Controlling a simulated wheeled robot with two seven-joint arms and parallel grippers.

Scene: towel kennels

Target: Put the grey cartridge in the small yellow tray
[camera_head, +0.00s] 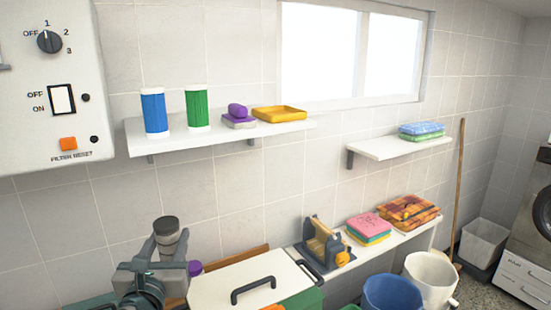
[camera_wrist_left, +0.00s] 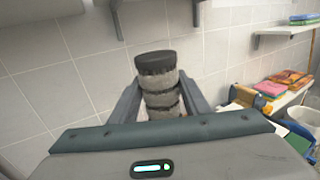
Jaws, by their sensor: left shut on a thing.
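My left gripper (camera_head: 165,255) is at the lower left of the head view, below the wall shelf. It is shut on the grey cartridge (camera_head: 167,227), a ribbed cylinder with a dark cap that stands roughly upright above the fingers. The left wrist view also shows the grey cartridge (camera_wrist_left: 158,80) between the two fingers. The small yellow tray (camera_head: 280,113) lies on the right part of the white wall shelf (camera_head: 270,130), above and to the right of the gripper. My right gripper does not show.
A blue cartridge (camera_head: 154,110), a green cartridge (camera_head: 197,107) and a purple object on a sponge (camera_head: 238,116) share the shelf. A control panel (camera_head: 50,90) is at the left.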

